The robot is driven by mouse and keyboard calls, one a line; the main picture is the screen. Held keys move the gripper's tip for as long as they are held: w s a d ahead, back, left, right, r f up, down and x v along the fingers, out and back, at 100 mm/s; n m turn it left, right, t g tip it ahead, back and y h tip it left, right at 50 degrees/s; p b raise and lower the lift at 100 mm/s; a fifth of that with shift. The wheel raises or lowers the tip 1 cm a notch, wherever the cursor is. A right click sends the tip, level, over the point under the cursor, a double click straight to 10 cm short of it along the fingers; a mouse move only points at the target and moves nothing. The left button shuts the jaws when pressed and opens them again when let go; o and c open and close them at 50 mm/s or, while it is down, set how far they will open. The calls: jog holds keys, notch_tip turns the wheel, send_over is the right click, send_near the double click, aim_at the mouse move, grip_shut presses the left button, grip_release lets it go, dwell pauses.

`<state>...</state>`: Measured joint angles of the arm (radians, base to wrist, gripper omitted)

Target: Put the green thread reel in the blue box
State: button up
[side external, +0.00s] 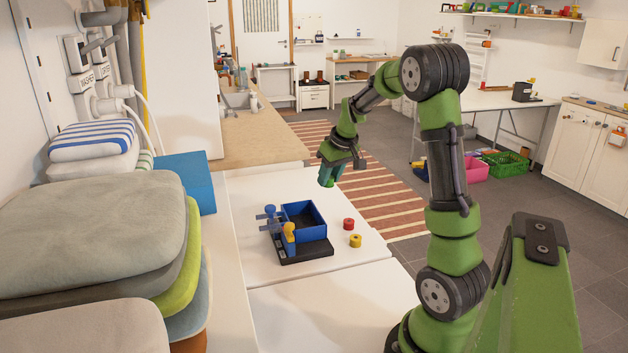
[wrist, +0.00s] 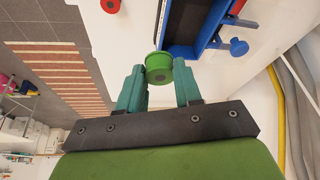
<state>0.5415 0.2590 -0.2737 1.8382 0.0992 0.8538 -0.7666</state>
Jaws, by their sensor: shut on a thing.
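My gripper (wrist: 159,85) has its two teal fingers shut on the green thread reel (wrist: 158,68), one on each side. In the side external view, my gripper (side external: 328,178) is held in the air above the far right part of the white table, beyond the blue box. The reel is hard to make out there against the teal fingers. The open-topped blue box (side external: 311,233) stands on a black base on the table. In the wrist view, the blue box (wrist: 182,51) lies just beyond the reel, partly cut off by the top edge.
A red reel (side external: 348,224) and a yellow reel (side external: 355,241) stand on the table right of the box. Blue and yellow knobbed parts (side external: 289,231) rise at the box's left side. Folded cushions (side external: 95,235) are piled at the left. The table (side external: 250,200) is otherwise largely clear.

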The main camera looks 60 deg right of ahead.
jog(key=w+a+m, duration=0.1)
jog(key=w, duration=0.8)
send_over(299, 219)
jog(key=s+a, duration=0.1)
jog(key=shift+m+h, duration=0.3)
jog(key=shift+h, duration=0.1)
notch_tip(299, 219, down, 9)
jog(key=shift+s+r, duration=0.1)
jog(key=shift+r, duration=0.05)
jog(key=shift+f, duration=2.25)
jog(key=shift+f, duration=0.15)
jog(key=o, duration=0.7)
